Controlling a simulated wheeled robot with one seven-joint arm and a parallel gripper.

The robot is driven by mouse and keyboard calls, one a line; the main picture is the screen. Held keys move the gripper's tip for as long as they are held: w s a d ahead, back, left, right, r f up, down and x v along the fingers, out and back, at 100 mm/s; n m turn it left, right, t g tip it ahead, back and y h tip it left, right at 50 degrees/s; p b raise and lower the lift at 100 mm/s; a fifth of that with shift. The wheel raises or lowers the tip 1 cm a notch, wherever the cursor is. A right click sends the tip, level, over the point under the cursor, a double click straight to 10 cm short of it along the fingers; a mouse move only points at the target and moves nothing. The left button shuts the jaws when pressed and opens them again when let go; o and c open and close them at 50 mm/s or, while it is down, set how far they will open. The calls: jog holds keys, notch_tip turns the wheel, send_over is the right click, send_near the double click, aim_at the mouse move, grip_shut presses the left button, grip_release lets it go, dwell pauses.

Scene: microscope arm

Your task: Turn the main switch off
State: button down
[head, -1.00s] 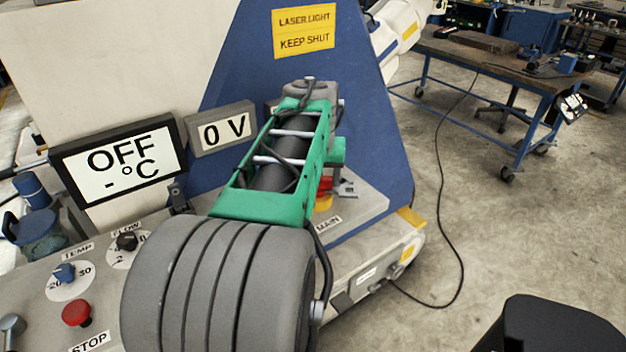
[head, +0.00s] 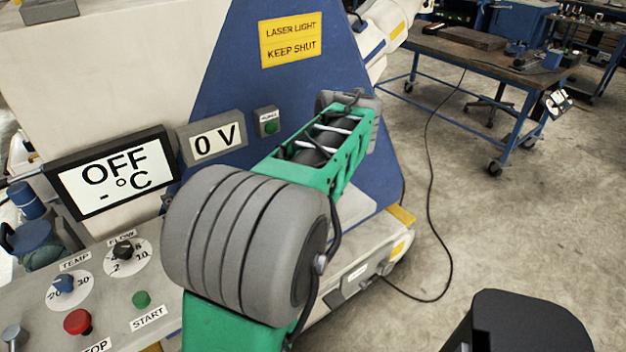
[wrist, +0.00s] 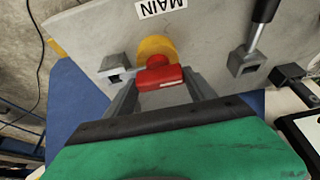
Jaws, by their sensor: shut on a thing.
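The main switch is a red handle (wrist: 158,77) on a round yellow plate (wrist: 155,46), set in the grey panel by the MAIN label (wrist: 160,7) in the wrist view. My gripper (wrist: 165,86) has its two grey fingers on either side of the red handle and is shut on it. The handle points toward the gripper's palm. In the head view my arm hides the switch and the fingers. The black-framed display (head: 114,173) reads OFF and - °C, and the smaller display (head: 212,142) reads 0 V.
A lever (wrist: 256,40) stands right of the switch. A black cable (head: 428,200) lies on the open floor at right.

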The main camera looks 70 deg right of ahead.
dwell(0.5)
jog(key=shift+c, duration=1.6)
grip_release()
jog(key=p+v, duration=0.1)
jog(key=v, duration=0.6)
jog(key=shift+r+p, duration=0.3)
jog(key=shift+r, duration=0.05)
jog(key=shift+s+a, duration=0.1)
